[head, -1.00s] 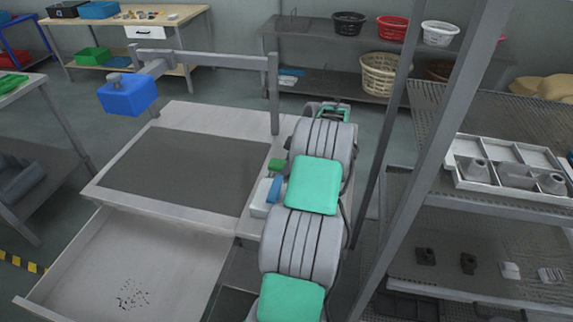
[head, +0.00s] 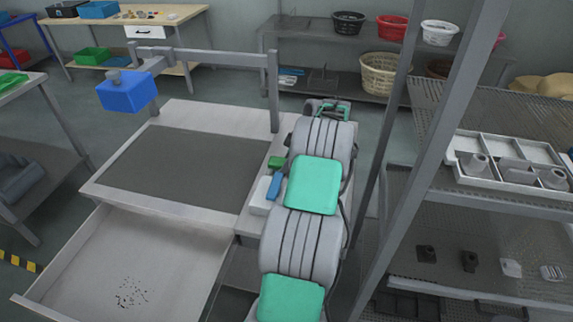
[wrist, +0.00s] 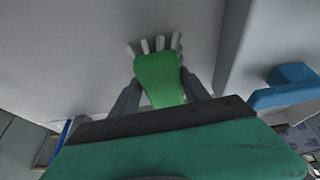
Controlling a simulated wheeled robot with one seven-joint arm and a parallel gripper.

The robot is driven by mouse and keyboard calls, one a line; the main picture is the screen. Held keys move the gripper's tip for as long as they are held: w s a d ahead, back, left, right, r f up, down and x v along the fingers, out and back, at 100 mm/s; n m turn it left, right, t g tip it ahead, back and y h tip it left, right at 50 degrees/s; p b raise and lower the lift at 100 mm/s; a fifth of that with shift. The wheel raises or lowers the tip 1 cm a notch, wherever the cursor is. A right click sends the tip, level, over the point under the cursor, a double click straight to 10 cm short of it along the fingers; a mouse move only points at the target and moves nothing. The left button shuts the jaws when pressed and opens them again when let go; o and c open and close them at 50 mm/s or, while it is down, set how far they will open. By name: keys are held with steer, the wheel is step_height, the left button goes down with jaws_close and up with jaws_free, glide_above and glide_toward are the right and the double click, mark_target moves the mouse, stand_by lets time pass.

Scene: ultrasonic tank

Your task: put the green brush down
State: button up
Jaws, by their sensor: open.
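The green brush (wrist: 158,75) shows in the wrist view, with pale bristles at its far end. It lies between the two grey fingers of my gripper (wrist: 161,88). The fingers are open on either side of it, and the brush is over or on a pale grey surface; I cannot tell if it touches that surface. In the head view my arm hides the gripper. A small green block-like thing (head: 277,161) shows beside my arm there; I cannot tell if it is part of the brush.
A blue thing (head: 274,187) lies by a white box (head: 259,196) left of my arm. The bench has a dark top (head: 195,170) and an open drawer (head: 125,255) with dark specks. A wire shelf with a divided white tray (head: 480,180) stands on the right, behind a grey post (head: 430,150).

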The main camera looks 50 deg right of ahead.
steer(key=shift+s+a+f, duration=0.15)
steer(key=shift+a+f, duration=0.1)
steer(key=shift+f, duration=0.25)
steer(key=shift+s+a+f, duration=0.15)
steer(key=shift+a+f, duration=0.1)
steer(key=shift+f, duration=0.2)
steer(key=w+p+v, duration=0.1)
steer(key=p+v, duration=0.1)
steer(key=v, duration=1.2)
steer(key=w+a+r, duration=0.6)
steer(key=w+a, duration=0.4)
steer(key=a, duration=0.2)
steer(key=w+a+r+m, duration=0.1)
steer(key=w+a+r, duration=0.1)
steer(key=a, duration=0.7)
steer(key=w+a+r+m, duration=0.1)
steer(key=a+r, duration=0.1)
steer(key=a, duration=0.6)
steer(key=s+a+m+h, duration=0.1)
steer(key=s+a, duration=0.2)
steer(key=a, duration=0.4)
steer(key=s+a, duration=0.3)
steer(key=a, duration=0.4)
steer(key=s+a+f+m, duration=0.1)
steer(key=s+a+f, duration=0.3)
steer(key=s, duration=0.5)
steer(key=shift+a+f+m+g+h, duration=0.15)
steer(key=shift+a+m+g+h, duration=0.15)
steer(key=shift+a, duration=0.9)
